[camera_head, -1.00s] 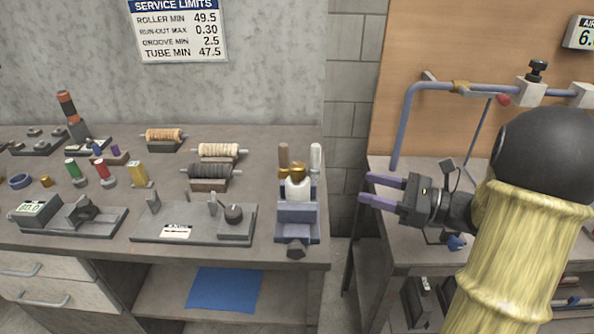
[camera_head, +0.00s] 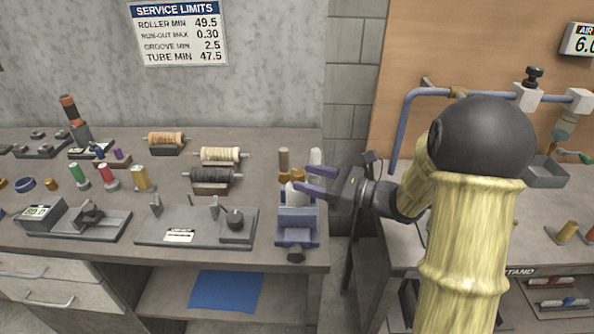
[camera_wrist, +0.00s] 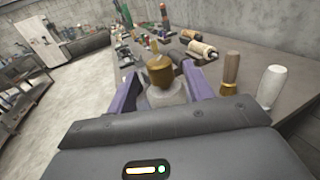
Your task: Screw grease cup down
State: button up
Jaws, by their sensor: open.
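The brass grease cup (camera_wrist: 159,74) sits on top of a white body (camera_wrist: 166,96) in the wrist view. In the head view that body (camera_head: 291,197) stands upright in a grey-blue vise (camera_head: 297,226) at the bench's right end. My gripper (camera_head: 306,179) reaches in from the right. Its purple fingers are open. In the wrist view my gripper (camera_wrist: 163,90) has one finger on each side of the cup and body, and I see no grip on them. The fingers partly hide the cup in the head view.
A wooden-handled tool (camera_wrist: 230,72) and a white-handled one (camera_wrist: 271,86) stand close to the right finger. Wound rollers (camera_head: 212,175) and a gauge plate (camera_head: 195,225) lie left of the vise. A gap separates this bench from the right one.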

aim_at(297, 177)
jog(key=shift+x, duration=1.85)
jog(key=shift+c, duration=0.2)
jog(key=c, duration=0.9)
jog(key=shift+c, duration=0.2)
jog(key=t+b, duration=0.1)
jog(key=b, duration=0.2)
jog(key=shift+f+m+h, duration=0.2)
jog(key=shift+m+h, duration=0.1)
jog(key=shift+m, duration=0.1)
jog(key=t+b, duration=0.1)
jog(key=b, duration=0.2)
jog(key=shift+f+m+t+h+b, duration=0.1)
jog(key=shift+m+t+h+b, duration=0.2)
jog(key=shift+m+h+b, duration=0.1)
jog(key=shift+b, duration=0.75)
jog(key=m+t+h+b, duration=0.4)
jog(key=t+h+b, duration=0.1)
jog(key=b, duration=0.9)
jog(key=shift+m, duration=0.4)
